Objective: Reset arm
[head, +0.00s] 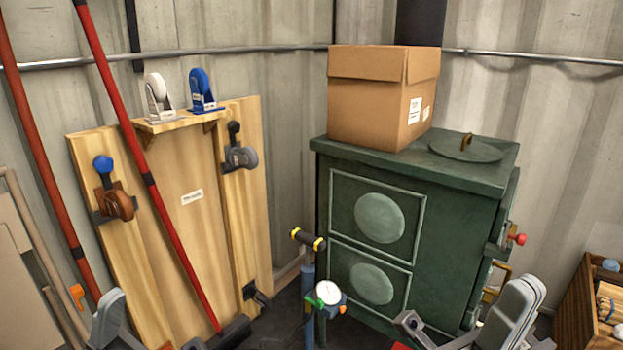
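My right gripper (411,323) is low in the head view, in front of the lower part of the green cabinet. Only a small grey part of it shows, and its fingers are too small and cut off to tell open from shut. I see nothing held in it. My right arm (516,305) is bent up at the lower right. My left arm (108,315) shows at the lower left, in front of the wooden board. Its gripper end is mostly below the bottom edge of the picture, so its state cannot be told.
The green cabinet (461,225) carries a cardboard box (366,97) and a round lid (465,149). A blue pump with a gauge (328,293) stands before it. A wooden board (190,226) leans at left behind a red pole (150,180). A wooden crate (573,303) is at right.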

